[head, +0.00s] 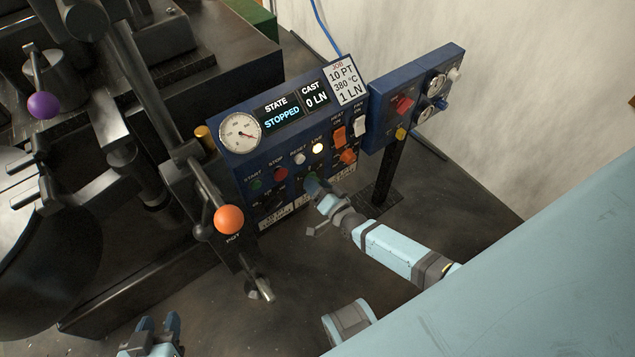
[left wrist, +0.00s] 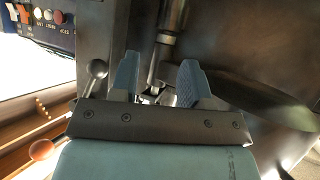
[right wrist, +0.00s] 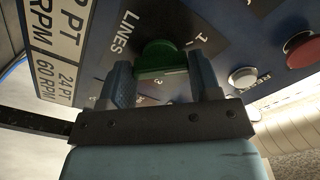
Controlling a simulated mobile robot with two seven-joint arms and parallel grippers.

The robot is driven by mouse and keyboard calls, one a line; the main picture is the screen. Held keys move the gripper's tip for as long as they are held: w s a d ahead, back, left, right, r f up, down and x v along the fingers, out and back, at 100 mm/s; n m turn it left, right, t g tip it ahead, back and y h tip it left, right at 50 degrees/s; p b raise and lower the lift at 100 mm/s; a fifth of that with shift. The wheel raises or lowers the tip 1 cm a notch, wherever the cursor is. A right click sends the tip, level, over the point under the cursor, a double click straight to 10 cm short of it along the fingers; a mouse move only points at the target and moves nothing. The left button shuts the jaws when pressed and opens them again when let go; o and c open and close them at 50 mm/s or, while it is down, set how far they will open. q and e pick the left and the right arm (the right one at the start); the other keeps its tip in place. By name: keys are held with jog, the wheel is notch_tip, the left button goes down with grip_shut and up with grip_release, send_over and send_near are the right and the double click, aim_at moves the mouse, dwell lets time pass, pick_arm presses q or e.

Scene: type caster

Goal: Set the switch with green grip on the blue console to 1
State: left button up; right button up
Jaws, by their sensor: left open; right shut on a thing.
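The blue console (head: 240,166) stands in the middle of the head view, with a gauge, displays, buttons and switches on its face. My right gripper (right wrist: 163,82) is shut on this green grip, one finger on each side. In the head view my right gripper (head: 313,184) is at the console's lower face and mostly hides the switch. My left gripper (head: 160,329) is open and empty at the bottom left; its spread fingers show in the left wrist view (left wrist: 160,80).
A lever with an orange ball (head: 229,219) stands just left of the console's lower face. A purple ball lever (head: 43,105) is on the dark machine at left. A second blue box (head: 385,105) on a post is at right.

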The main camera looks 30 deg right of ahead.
pick_arm(q)
jog(key=shift+s+p, duration=0.1)
jog(key=shift+p, duration=0.35)
pick_arm(e)
jog(key=n, duration=0.3)
jog(key=o, duration=0.9)
jog(key=shift+s, duration=0.15)
pick_arm(q)
jog(key=shift+s+a+r+p, duration=0.1)
jog(key=shift+a+r+p, duration=0.1)
jog(key=shift+p, duration=0.65)
pick_arm(e)
jog(key=s, duration=0.4)
jog(key=s+d, duration=0.1)
jog(key=s, duration=0.4)
jog(key=s+d, duration=0.1)
jog(key=s, duration=0.3)
jog(key=shift+s, duration=0.2)
